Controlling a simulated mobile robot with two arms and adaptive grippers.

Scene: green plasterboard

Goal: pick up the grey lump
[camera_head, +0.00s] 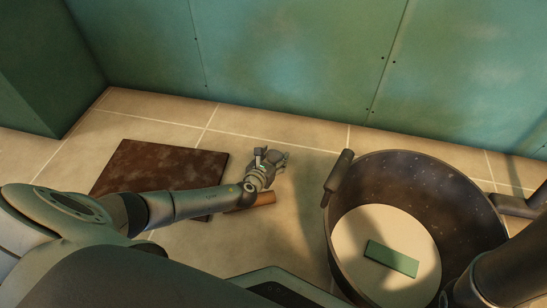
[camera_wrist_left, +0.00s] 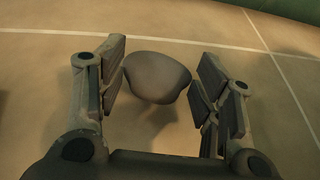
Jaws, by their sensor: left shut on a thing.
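The grey lump (camera_wrist_left: 156,77) is a smooth, rounded piece between the two fingers of my left gripper (camera_wrist_left: 155,88) in the left wrist view. The fingers are shut on it from both sides. In the head view, my left gripper (camera_head: 270,160) is over the tiled floor, between the brown board and the big pot, and largely covers the lump. I cannot tell whether the lump is clear of the floor. My right gripper is not in view.
A dark pot (camera_head: 463,195) with side handles stands on the right, holding pale material (camera_head: 360,235) and a green block (camera_head: 391,259). A brown board (camera_head: 140,165) lies left, under my arm. A wooden handle (camera_head: 262,199) lies beside my arm. Green wall panels (camera_head: 290,60) stand behind.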

